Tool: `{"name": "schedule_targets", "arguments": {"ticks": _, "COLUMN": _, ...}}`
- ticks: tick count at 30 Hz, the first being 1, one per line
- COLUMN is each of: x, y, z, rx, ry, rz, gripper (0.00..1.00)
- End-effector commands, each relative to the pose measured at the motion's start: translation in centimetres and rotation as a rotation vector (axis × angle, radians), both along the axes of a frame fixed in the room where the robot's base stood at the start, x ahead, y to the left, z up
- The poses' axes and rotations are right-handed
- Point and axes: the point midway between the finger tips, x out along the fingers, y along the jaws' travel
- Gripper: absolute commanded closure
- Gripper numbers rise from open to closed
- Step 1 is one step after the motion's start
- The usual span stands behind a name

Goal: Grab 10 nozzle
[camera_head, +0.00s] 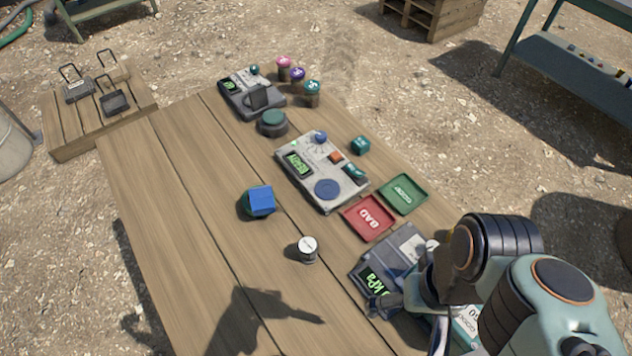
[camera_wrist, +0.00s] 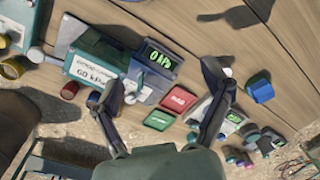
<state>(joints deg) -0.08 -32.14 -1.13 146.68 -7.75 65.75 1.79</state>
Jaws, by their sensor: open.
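No number 10 is readable, so I cannot tell which piece is the 10 nozzle. A small upright cylinder with a white top (camera_head: 307,248) stands alone on the table; in the wrist view it shows partly beside the right finger (camera_wrist: 227,72). Pink (camera_head: 283,67), purple (camera_head: 298,77) and teal (camera_head: 312,92) capped cylinders stand at the table's far end. In the wrist view, a red-ended cylinder (camera_wrist: 69,90) and a yellow-ringed one (camera_wrist: 14,68) lie at the left. My gripper (camera_wrist: 163,80) is open and empty above the kPa device (camera_wrist: 160,62), its fingers wide apart.
A red BAD tray (camera_head: 368,218) and a green tray (camera_head: 403,194) lie beside a grey READY device (camera_head: 320,172). A blue-topped block (camera_head: 260,201) and a dark round piece (camera_head: 272,124) stand on the table. A teal box (camera_wrist: 95,65) sits near the kPa device. The table's left side is clear.

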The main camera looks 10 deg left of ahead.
Motion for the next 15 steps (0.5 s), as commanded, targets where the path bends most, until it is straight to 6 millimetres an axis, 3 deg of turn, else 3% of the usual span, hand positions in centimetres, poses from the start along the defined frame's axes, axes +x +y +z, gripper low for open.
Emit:
{"name": "schedule_targets", "arguments": {"ticks": 2, "x": 0.6, "y": 0.0, "z": 0.0, "rx": 0.003, "ry": -0.026, "rz": -0.071, "gripper": 0.21}}
{"name": "schedule_targets", "arguments": {"ticks": 5, "x": 3.2, "y": 0.0, "z": 0.9, "rx": 0.020, "ry": -0.133, "rz": -0.243, "gripper": 0.21}}
{"name": "schedule_targets", "arguments": {"ticks": 10, "x": 10.7, "y": 0.7, "z": 2.1, "rx": 0.082, "ry": -0.267, "rz": -0.549, "gripper": 0.21}}
{"name": "schedule_targets", "arguments": {"ticks": 15, "x": 16.5, "y": 3.7, "z": -0.1, "rx": 0.121, "ry": -0.268, "rz": -0.674, "gripper": 0.21}}
